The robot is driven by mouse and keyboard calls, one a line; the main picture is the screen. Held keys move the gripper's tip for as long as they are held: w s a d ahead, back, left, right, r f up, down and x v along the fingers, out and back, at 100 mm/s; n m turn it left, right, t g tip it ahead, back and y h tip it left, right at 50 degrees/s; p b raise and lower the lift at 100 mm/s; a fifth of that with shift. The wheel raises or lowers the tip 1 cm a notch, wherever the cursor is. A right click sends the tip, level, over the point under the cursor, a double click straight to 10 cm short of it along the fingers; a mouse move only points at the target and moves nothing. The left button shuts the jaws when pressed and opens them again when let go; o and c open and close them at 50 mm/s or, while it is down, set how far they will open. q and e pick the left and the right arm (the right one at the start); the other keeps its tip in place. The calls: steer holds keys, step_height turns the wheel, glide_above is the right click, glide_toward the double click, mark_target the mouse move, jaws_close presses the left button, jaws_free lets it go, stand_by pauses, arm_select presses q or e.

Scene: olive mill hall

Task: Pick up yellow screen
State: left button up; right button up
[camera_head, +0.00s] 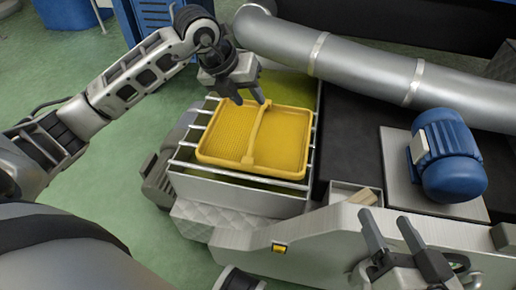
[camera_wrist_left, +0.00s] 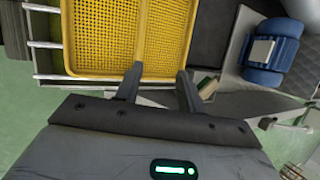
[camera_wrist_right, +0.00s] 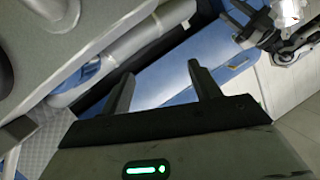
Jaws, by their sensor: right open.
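The yellow screen (camera_head: 285,145) is a shallow tray with a raised bar across its middle. It lies on the metal rails of an open box in the head view. It also shows in the left wrist view (camera_wrist_left: 105,38), with mesh on both sides of the bar. My left gripper (camera_head: 251,101) is open at the screen's far edge, near the far end of the bar. In the left wrist view one fingertip overlaps the bar's end; I cannot tell whether they touch. My right gripper (camera_head: 388,219) is open and empty, in front of the machine, away from the screen.
A blue motor (camera_head: 445,155) on a pale plate stands right of the screen. A thick grey pipe (camera_head: 365,70) crosses behind. A small open compartment (camera_head: 355,194) holding a tan block is at the near right. Green floor (camera_head: 115,215) is clear at left.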

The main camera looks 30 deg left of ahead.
arm_select(q)
steer(key=w+a+y, duration=0.1)
steer(key=a+y, duration=0.1)
steer(key=a, duration=0.1)
steer(key=b, duration=0.4)
glide_toward(257, 120)
steer(key=x, duration=0.4)
steer(key=shift+n, duration=0.3)
steer(key=b+x, duration=0.2)
steer(key=x, duration=0.3)
steer(key=shift+r+b, duration=0.1)
steer(key=shift+b, duration=0.25)
steer(key=shift+w+f, duration=0.2)
arm_select(e)
step_height(257, 120, up, 6)
steer(key=w+n+t+y, duration=0.2)
steer(key=t+y, duration=0.1)
steer(key=t, duration=0.1)
steer(key=shift+w, duration=0.2)
arm_select(q)
steer(key=shift+f, duration=0.25)
jaws_close()
steer(key=shift+r, duration=0.1)
